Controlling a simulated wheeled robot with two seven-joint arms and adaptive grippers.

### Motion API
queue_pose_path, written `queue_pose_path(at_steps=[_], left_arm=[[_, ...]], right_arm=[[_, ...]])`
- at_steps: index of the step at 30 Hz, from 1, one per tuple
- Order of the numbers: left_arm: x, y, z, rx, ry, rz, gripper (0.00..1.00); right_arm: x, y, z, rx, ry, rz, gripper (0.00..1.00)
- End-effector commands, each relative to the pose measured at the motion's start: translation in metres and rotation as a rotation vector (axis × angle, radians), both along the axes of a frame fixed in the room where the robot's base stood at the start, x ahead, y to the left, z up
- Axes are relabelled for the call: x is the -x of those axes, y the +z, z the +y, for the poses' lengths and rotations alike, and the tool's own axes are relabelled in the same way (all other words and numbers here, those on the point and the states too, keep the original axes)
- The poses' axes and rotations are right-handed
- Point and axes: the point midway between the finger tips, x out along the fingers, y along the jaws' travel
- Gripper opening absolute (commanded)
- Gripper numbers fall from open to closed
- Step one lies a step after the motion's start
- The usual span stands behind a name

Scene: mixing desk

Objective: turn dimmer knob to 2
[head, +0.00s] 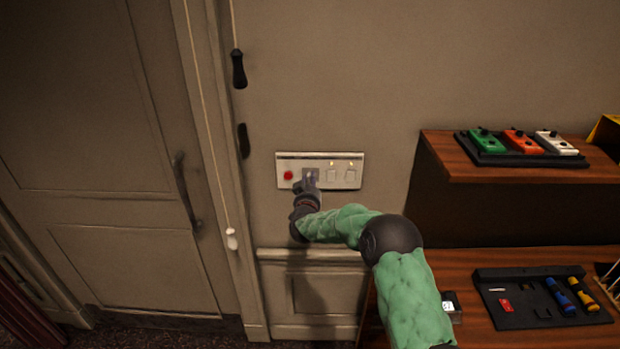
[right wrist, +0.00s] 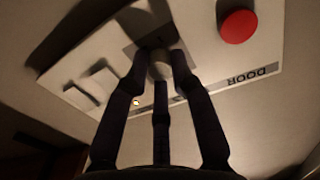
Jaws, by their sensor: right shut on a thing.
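A pale switch panel (head: 320,156) is fixed on the wall, with a red button (head: 288,175) at its left and two rocker switches (head: 341,175) at its right. The dimmer knob (right wrist: 160,66) sits on a dark square plate between them; in the head view my gripper mostly covers it. My right gripper (head: 308,183) is at the knob. In the right wrist view its dark fingers (right wrist: 158,70) are closed around the round knob. Any scale or number around the knob is too dark or hidden to read. My left gripper is in neither view.
A pull cord with a white end (head: 232,240) and one with a black end (head: 238,70) hang left of the panel, beside a door (head: 100,160). A wooden shelf (head: 455,172) with coloured pedals and a lower desk (head: 470,258) with a tool tray stand right.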

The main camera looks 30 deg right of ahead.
Motion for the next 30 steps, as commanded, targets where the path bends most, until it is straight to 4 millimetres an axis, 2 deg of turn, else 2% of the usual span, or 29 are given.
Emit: queue_pose_path(at_steps=[18,30], left_arm=[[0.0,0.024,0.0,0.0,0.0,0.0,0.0],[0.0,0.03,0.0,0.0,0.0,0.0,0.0]], right_arm=[[0.001,-0.007,0.001,0.468,0.004,0.301,0.0],[0.002,-0.008,0.0,0.634,0.003,0.404,0.0]])
